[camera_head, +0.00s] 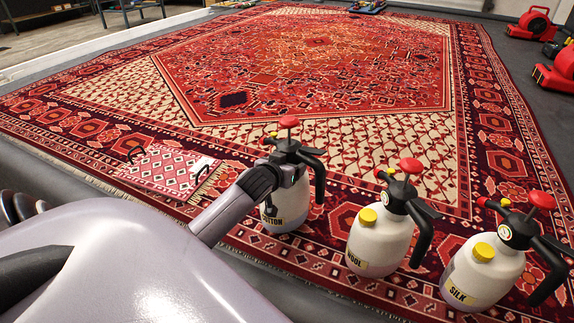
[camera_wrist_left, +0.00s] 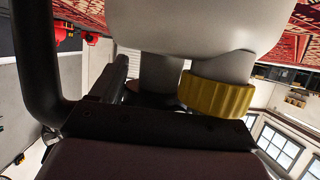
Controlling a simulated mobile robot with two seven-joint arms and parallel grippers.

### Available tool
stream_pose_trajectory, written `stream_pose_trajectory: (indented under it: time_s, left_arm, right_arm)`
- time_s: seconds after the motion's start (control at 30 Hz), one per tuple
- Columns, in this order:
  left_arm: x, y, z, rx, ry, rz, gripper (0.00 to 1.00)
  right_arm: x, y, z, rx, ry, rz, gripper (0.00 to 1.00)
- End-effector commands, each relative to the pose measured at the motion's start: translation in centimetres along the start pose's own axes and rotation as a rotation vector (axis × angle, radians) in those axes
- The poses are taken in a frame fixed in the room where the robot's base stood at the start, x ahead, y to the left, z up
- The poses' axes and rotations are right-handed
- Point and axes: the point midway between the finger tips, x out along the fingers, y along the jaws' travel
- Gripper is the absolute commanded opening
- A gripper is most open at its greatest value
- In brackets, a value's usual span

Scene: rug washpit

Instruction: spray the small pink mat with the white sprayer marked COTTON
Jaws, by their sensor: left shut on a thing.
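The white sprayer marked COTTON (camera_head: 290,207) is upright at the middle of the head view, with a red knob and black handle on top. In the left wrist view the sprayer's white body (camera_wrist_left: 195,28) and yellow cap (camera_wrist_left: 217,94) fill the space by the dark gripper. The small pink mat (camera_head: 160,172) lies flat on the large rug, left of the sprayer. My right gripper is not in view.
The WOOL sprayer (camera_head: 378,243) and the SILK sprayer (camera_head: 480,275) stand upright to the right of the COTTON one. The large red rug (camera_head: 330,60) spreads behind, mostly clear. Red blowers (camera_head: 533,24) stand at the far right.

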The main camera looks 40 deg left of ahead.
Motion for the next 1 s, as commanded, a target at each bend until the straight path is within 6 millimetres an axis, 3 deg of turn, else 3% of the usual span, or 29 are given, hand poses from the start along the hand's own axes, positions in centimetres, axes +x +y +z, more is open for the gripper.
stream_pose_trajectory:
  time_s: [0.57,0.6,0.63,1.0]
  left_arm:
    - [0.3,0.0,0.3,0.000,0.014,0.002,0.00]
    - [0.3,0.0,0.2,0.000,0.015,0.002,0.89]
    - [0.3,0.0,0.2,0.000,0.014,0.001,0.98]
    - [0.4,0.0,1.2,0.000,-0.009,-0.001,1.00]
  right_arm:
    - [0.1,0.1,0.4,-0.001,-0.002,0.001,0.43]
    - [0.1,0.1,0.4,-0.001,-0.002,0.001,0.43]
    - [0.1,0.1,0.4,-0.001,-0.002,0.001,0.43]
    - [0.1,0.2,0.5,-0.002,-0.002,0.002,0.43]
